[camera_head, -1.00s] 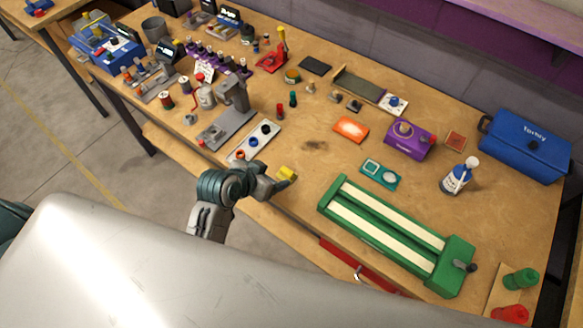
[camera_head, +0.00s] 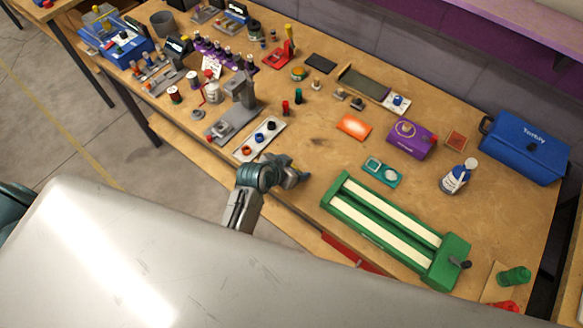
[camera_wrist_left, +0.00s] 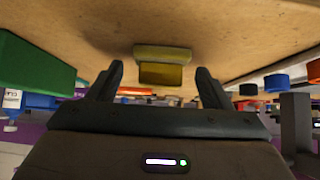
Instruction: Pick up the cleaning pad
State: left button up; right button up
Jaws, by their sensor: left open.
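A small yellow block, which looks like the cleaning pad (camera_wrist_left: 163,65), rests on the wooden tabletop in the left wrist view. It lies ahead of my left gripper (camera_head: 297,172), centred between the fingers, with a gap on both sides. My left gripper is open and empty, low over the table's near edge; its two fingers also show in the wrist view (camera_wrist_left: 160,76). In the head view the gripper hides the pad. My right gripper is not in view.
A green slot track (camera_head: 337,205) lies to the right of the gripper. A grey tray with round pieces (camera_head: 247,150) is to the left. A teal tray (camera_head: 388,177), an orange packet (camera_head: 353,126) and a purple box (camera_head: 410,141) lie beyond. The tabletop just beyond the gripper is clear.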

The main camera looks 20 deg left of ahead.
pick_arm(q)
jog(key=c, duration=1)
jog(key=shift+c, duration=0.2)
